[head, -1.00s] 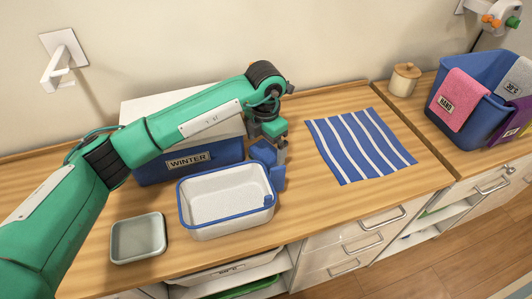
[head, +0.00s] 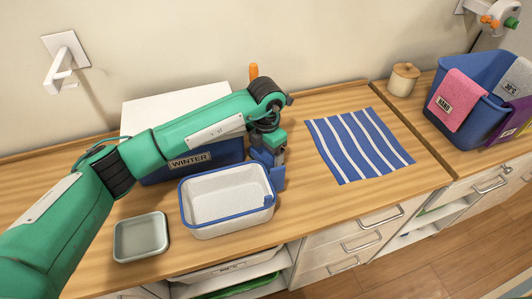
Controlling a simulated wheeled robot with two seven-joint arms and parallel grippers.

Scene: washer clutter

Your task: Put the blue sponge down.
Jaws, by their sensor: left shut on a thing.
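My left gripper (head: 272,150) comes in from the left and points down beside the back right corner of a white tub with a blue rim (head: 212,212). It is shut on the blue sponge (head: 277,178), whose blue shape shows below the wrist and just right of the tub. Gripper and sponge partly overlap in the picture, and the fingertips are hard to make out. I cannot tell whether the sponge touches the counter or the tub. My right gripper is not in view.
A blue-and-white striped cloth (head: 358,146) lies flat on the right. A blue WINTER box (head: 205,172) stands behind the tub, and a small grey-green dish (head: 141,238) at front left.

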